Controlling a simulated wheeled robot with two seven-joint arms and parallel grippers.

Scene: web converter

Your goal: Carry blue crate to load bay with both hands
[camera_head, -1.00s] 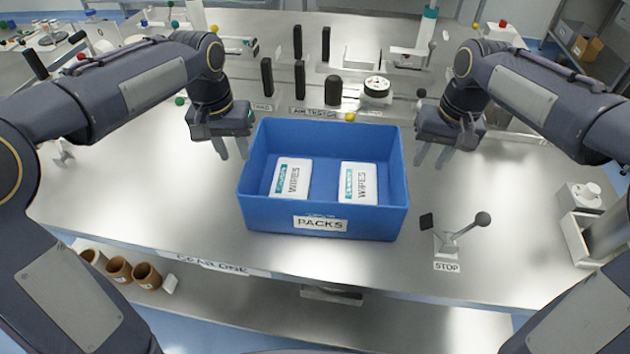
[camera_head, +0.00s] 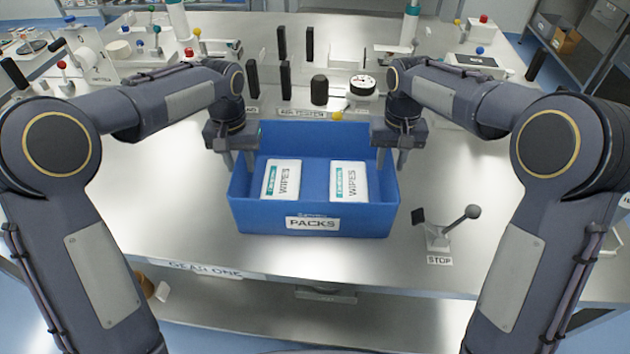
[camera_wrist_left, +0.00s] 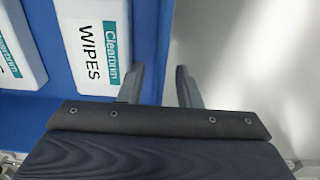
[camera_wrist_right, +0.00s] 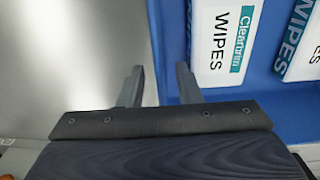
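The blue crate (camera_head: 262,216), labelled PACKS, stands on the steel table with two white packs of wipes inside, a left pack (camera_head: 281,180) and a right pack (camera_head: 348,181). My left gripper (camera_head: 239,160) is at the crate's left wall, one finger inside and one outside. In the left wrist view its fingers (camera_wrist_left: 158,87) are apart with the blue wall edge between them. My right gripper (camera_head: 392,159) is likewise at the right wall. In the right wrist view its fingers (camera_wrist_right: 158,86) are apart across the wall edge. Whether any finger touches the wall cannot be told.
A STOP lever (camera_head: 443,232) stands on the table just right of the crate. Black posts (camera_head: 285,80) and a round white dial device (camera_head: 362,85) stand behind it. The table left of the crate is clear.

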